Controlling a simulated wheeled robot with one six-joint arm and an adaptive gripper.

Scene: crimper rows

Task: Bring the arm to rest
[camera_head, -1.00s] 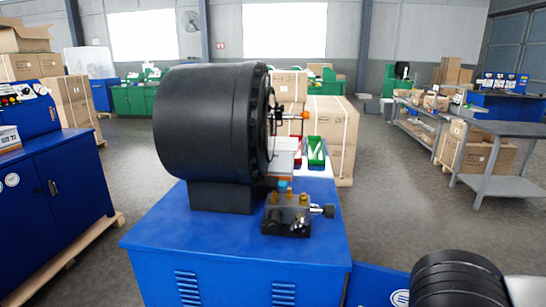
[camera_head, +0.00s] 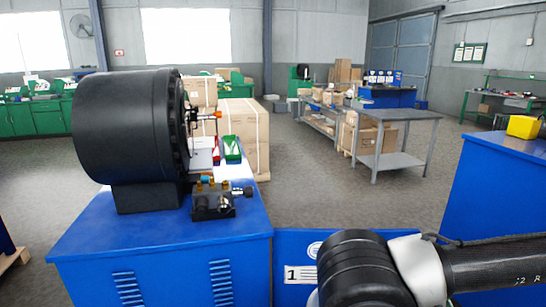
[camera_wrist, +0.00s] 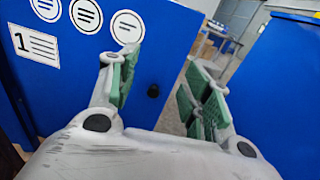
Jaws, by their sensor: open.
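My gripper (camera_wrist: 160,95) shows in the wrist view with its two green-padded fingers spread apart. It is open, and nothing is between the fingers. Beyond it stands a blue cabinet front (camera_wrist: 170,40) with round labels and a card marked 1. In the head view my arm reaches in from the lower right, in front of the blue panel with the same card (camera_head: 300,274). The gripper itself is out of sight there.
A black crimper drum (camera_head: 125,140) stands on a blue cabinet (camera_head: 165,235) at left, with a valve block (camera_head: 213,205) beside it. Another blue cabinet (camera_head: 500,195) stands at right. A grey steel table (camera_head: 400,115) and cartons (camera_head: 245,140) are behind. Floor between is open.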

